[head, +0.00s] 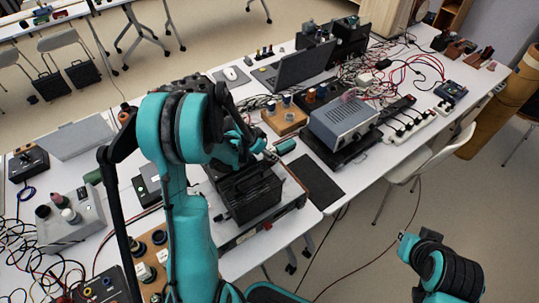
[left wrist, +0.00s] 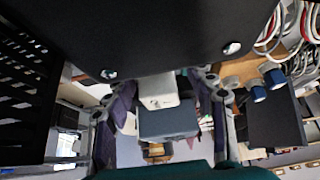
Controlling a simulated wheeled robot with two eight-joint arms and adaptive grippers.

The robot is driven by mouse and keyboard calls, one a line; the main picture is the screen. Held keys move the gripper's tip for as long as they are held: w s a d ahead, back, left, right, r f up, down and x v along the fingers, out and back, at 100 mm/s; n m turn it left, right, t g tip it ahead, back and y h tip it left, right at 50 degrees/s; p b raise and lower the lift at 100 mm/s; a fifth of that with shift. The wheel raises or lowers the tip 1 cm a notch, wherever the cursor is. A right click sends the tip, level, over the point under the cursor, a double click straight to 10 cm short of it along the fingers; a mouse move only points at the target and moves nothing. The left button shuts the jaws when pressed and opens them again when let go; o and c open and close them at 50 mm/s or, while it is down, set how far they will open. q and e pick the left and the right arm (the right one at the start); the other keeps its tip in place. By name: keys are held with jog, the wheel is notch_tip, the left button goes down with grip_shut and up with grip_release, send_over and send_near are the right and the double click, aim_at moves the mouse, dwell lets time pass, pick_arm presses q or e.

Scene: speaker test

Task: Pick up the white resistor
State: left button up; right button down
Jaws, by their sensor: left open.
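My left gripper (left wrist: 162,112) is open in the left wrist view, with its two dark fingers apart on either side. Between the fingers I see a white block-like thing (left wrist: 158,90) and a blue-grey box face (left wrist: 168,123). I cannot tell whether the white one is the white resistor, or how far off it is. In the head view my left arm reaches over the near table, and its links largely hide the gripper. No white resistor can be made out for certain there. Of my right arm only teal and black links show at the lower right; its gripper is not seen.
A black slatted case (head: 250,190) stands close under my left arm. A wooden base with blue-capped posts (head: 284,117), a grey instrument (head: 343,120) and a laptop (head: 292,69) stand beyond. Red cables (head: 425,65) clutter the far table. A black mat (head: 320,181) lies bare.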

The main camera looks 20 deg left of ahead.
pick_arm(q)
jog(key=shift+s+r, duration=0.1)
grip_shut()
jog(key=shift+r, duration=0.15)
